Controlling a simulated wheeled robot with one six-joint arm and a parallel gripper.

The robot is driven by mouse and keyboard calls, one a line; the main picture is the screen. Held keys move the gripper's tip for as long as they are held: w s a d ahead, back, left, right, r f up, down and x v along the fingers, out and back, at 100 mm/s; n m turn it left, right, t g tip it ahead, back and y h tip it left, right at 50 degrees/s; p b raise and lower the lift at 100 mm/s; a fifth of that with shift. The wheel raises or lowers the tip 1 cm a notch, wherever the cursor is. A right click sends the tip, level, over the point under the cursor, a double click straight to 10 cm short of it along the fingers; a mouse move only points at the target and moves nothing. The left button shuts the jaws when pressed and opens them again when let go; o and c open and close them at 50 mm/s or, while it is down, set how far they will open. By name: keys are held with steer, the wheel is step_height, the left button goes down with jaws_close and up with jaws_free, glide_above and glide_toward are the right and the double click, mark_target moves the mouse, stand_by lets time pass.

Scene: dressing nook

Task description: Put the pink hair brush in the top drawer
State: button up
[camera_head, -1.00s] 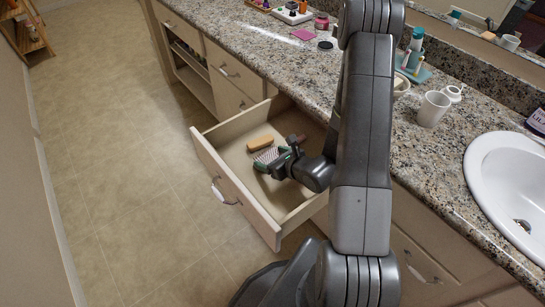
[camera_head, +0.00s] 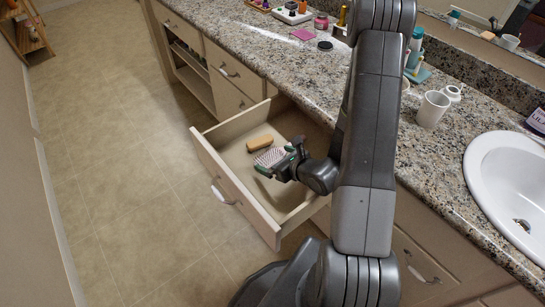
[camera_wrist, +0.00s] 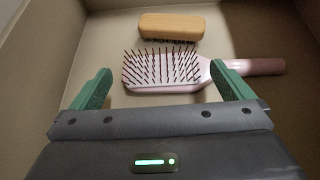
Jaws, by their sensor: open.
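The pink hair brush (camera_wrist: 165,68) lies bristles up in the open top drawer (camera_head: 231,189), its handle pointing right in the wrist view. Its bristled head also shows in the head view (camera_head: 271,158). My gripper (camera_wrist: 165,80) is open, inside the drawer. Its green fingers are spread to either side of the brush head, and the right finger overlaps the brush near where head meets handle. I cannot tell whether they touch. In the head view my gripper (camera_head: 291,160) hides the brush handle.
A wooden brush (camera_wrist: 171,26) lies in the drawer beside the pink one; it also shows in the head view (camera_head: 260,142). The granite counter (camera_head: 290,70) above holds a white cup (camera_head: 432,109) and a sink (camera_head: 508,185). The tiled floor at left is clear.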

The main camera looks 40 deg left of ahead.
steer(key=v, duration=1)
steer(key=shift+f, duration=0.1)
steer(key=shift+c, duration=0.2)
stand_by(0.8)
